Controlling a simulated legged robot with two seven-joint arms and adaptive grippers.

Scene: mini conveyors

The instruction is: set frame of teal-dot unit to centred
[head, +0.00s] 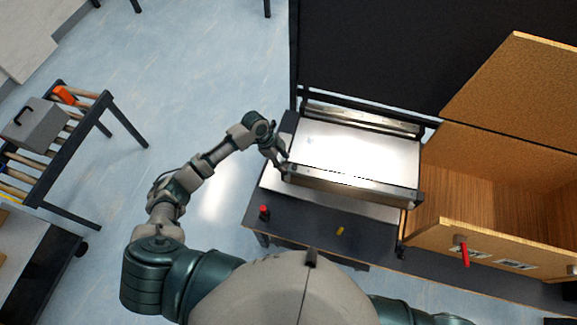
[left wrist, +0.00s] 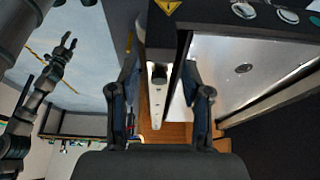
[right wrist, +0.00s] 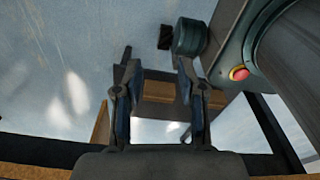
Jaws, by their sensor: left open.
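The mini conveyor unit (head: 355,155) with its pale, shiny top stands on a dark table in the head view. My left gripper (head: 279,158) is at the unit's left end. In the left wrist view my left gripper (left wrist: 165,85) is open, with its fingers on either side of a narrow metal rail (left wrist: 157,105) with a dark knob; I cannot tell whether they touch it. Round buttons, one teal-tinted (left wrist: 288,16), sit on a dark panel at the top of that view. No teal dot shows clearly in the head view. My right gripper (right wrist: 157,85) is open and empty.
A wooden cabinet (head: 490,185) with a red handle (head: 463,250) stands right of the unit. A black panel (head: 380,60) rises behind. A red button (head: 264,212) and a small yellow item (head: 340,231) are on the table's front. A rack (head: 55,150) stands far left; floor between is clear.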

